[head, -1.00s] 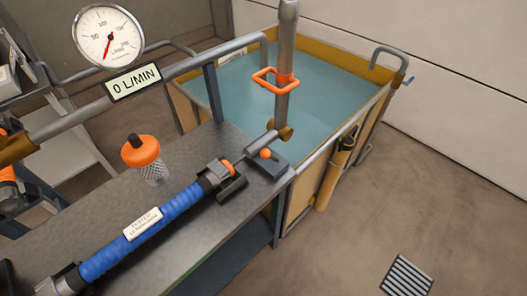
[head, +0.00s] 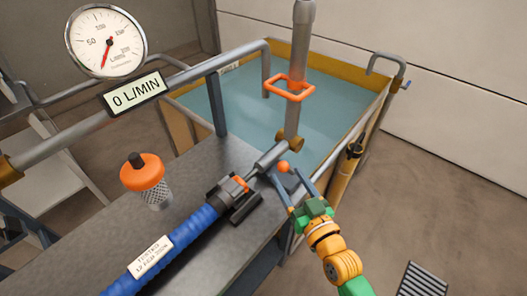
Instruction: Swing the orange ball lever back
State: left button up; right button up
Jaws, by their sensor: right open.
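The orange ball (head: 284,167) of the lever sits at the right end of the bench, beside a grey pipe fitting (head: 270,155). My right gripper (head: 284,178) comes in from the lower right. It is open, with one finger on each side of the ball in the picture. I cannot tell whether a finger touches it. The lever's arm below the ball is mostly hidden. My left gripper does not show.
A blue hose (head: 185,238) with a dark coupling (head: 230,192) lies along the bench (head: 190,170). An orange-topped strainer (head: 143,172) stands behind it. A flow display (head: 135,91) reads 0 L/MIN. A water tank (head: 235,107) with a standpipe and an orange handle (head: 288,88) is beyond.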

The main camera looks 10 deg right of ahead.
jog(key=w, duration=0.4)
jog(key=w+a, duration=0.1)
jog(key=w, duration=0.1)
jog(key=shift+w+r, duration=0.25)
jog(key=shift+r, duration=0.15)
jog(key=shift+w+a+f, duration=0.15)
jog(key=shift+w, duration=0.1)
jog(key=shift+s, duration=0.15)
jog(key=shift+c, duration=0.9)
grip_shut()
